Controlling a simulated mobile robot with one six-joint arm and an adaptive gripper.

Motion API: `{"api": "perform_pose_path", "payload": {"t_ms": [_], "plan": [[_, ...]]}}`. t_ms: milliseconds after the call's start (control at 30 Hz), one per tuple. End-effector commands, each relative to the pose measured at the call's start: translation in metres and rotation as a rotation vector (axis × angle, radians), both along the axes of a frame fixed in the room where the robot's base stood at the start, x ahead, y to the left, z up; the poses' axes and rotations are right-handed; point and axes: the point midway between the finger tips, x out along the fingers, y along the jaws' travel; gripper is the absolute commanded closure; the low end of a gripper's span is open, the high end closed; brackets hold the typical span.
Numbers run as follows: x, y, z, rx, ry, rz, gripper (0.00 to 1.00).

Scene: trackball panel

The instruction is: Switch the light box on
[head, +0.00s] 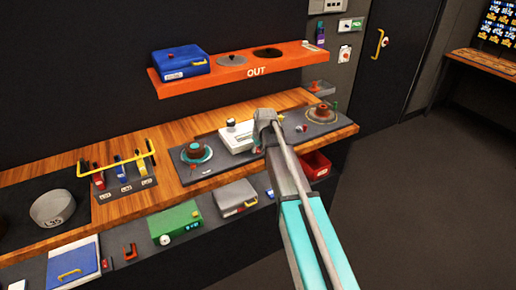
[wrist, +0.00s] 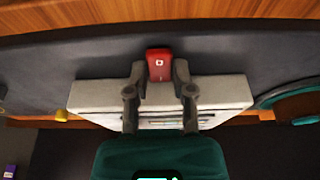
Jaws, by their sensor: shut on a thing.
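A white box (head: 236,137) with a dark knob on top sits on the dark panel on the wooden counter in the head view. It is likely the light box, but no label on it is readable. In the wrist view the white box (wrist: 92,95) lies under my gripper (wrist: 159,74). My gripper's two fingers are shut on a red piece (wrist: 158,64) with a small white mark, which looks like a switch. In the head view my gripper (head: 260,138) is at the right end of the white box, and my arm hides part of the panel there.
Round fixtures stand left (head: 196,153) and right (head: 307,118) of the white box. An orange shelf (head: 285,57) marked OUT is above. A red bin (head: 316,164) and a green box (head: 175,222) are below. Levers under a yellow rail (head: 118,163) stand left.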

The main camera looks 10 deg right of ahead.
Motion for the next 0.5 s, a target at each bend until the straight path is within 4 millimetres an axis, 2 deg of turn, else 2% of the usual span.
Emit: {"api": "perform_pose_path", "payload": {"t_ms": [500], "plan": [[0.009, 0.0023, 0.0002, -0.1, 0.307, 0.0, 1.0]]}}
